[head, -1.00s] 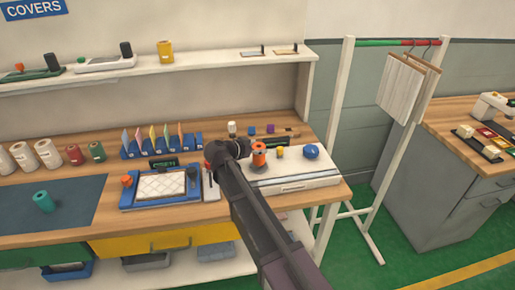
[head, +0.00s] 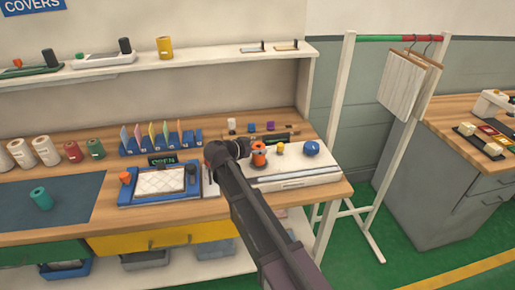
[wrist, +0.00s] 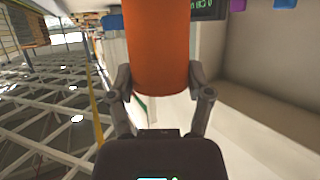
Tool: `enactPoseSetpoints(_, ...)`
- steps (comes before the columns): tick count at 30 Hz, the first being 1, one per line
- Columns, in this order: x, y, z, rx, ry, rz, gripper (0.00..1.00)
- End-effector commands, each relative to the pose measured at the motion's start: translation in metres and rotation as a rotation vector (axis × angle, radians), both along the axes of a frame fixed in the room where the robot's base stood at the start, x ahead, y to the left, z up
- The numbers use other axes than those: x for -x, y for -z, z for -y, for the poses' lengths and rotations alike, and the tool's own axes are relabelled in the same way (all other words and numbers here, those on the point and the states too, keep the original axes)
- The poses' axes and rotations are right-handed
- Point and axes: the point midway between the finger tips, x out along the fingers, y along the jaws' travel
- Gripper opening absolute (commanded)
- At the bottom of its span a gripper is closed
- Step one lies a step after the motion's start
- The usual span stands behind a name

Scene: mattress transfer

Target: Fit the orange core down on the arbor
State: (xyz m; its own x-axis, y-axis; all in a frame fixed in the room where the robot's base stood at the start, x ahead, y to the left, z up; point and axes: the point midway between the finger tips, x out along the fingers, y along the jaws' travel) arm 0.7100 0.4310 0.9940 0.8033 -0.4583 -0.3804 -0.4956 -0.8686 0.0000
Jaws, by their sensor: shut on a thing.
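The orange core (head: 258,156) shows at the end of my arm in the head view, in front of or over the white box on the bench. In the wrist view the orange core (wrist: 158,45) is a plain cylinder filling the upper middle. My gripper (wrist: 161,88) is shut on it, one finger on each side of its near end. In the head view my dark arm covers most of the gripper. I cannot pick out the arbor with certainty, and the core's height above the box cannot be told.
The white box (head: 300,176) carries a yellow knob (head: 280,149) and a blue ball (head: 312,148). A blue-framed tray (head: 150,198) lies left of my arm, with a display (head: 163,161) reading OPEN behind it. A blue card rack (head: 160,148) stands behind. A garment rail (head: 341,130) stands right.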

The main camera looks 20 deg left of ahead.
Motion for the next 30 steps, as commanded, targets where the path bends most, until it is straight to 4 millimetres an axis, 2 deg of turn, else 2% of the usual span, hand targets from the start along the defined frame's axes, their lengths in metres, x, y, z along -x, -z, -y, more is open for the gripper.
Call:
enactPoseSetpoints(6, -0.0001, 0.0047, 0.0001, 0.0, 0.0, 0.0, 0.18)
enactPoseSetpoints(7, -0.0001, 0.0044, 0.0002, 0.0, 0.0, 0.0, 0.69)
enactPoseSetpoints(10, -0.0001, 0.0038, 0.0002, 0.0, 0.0, 0.0, 0.98)
enactPoseSetpoints(30, -0.0001, -0.0014, 0.0002, 0.0, 0.0, 0.0, 1.0)
